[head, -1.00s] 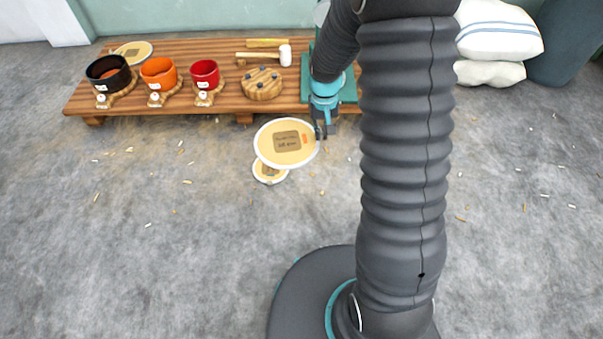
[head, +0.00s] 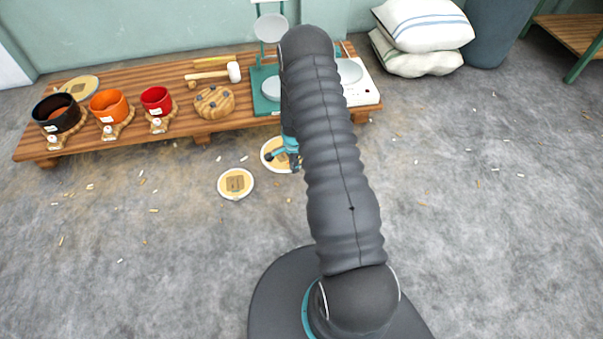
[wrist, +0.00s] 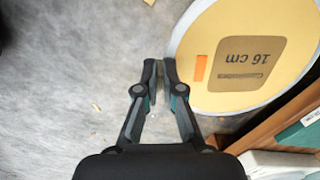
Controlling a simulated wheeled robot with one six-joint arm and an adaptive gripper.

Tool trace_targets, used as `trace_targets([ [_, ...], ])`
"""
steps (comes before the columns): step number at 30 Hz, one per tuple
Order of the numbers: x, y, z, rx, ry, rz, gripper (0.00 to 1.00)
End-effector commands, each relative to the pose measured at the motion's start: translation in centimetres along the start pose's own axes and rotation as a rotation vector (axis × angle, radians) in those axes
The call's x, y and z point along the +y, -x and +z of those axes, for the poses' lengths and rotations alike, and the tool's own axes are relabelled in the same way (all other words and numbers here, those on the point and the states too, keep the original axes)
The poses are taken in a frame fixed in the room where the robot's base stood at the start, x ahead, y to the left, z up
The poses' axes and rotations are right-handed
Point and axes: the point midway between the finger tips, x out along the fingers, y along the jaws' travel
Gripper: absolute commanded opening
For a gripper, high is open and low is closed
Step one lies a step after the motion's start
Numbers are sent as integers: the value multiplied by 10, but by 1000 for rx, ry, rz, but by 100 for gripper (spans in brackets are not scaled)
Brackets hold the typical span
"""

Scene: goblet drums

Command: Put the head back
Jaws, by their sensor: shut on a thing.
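A round cream drum head (wrist: 232,62) marked "16 cm", with an orange patch and a white rim, is at the right of the wrist view. My gripper (wrist: 160,66) is shut on its near rim. In the head view the held head (head: 270,146) shows in front of the bench, partly hidden by my gripper (head: 283,161) and arm. A smaller round head (head: 235,183) lies on the floor to its left. On the bench's left are a black drum (head: 56,113), an orange drum (head: 108,106) and a red drum (head: 156,101), each on its side stand. Another head (head: 79,88) lies behind them.
The wooden bench (head: 140,135) runs along the wall. It holds a mallet (head: 234,72), a round wooden board with dark pegs (head: 214,102), a green scale (head: 266,107) and a white scale (head: 362,92). Pillows (head: 425,40) lie right. The littered floor in front is mostly clear.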

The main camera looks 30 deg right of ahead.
Motion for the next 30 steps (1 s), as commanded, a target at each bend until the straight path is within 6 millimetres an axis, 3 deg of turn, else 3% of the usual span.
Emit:
trace_targets([
  [3,8,-29,-14,0,-170,2,0],
  [9,14,-52,-25,0,-315,-1,0],
  [17,15,-64,-26,1,-332,-1,0],
  [30,15,-105,-25,1,-330,-1,0],
])
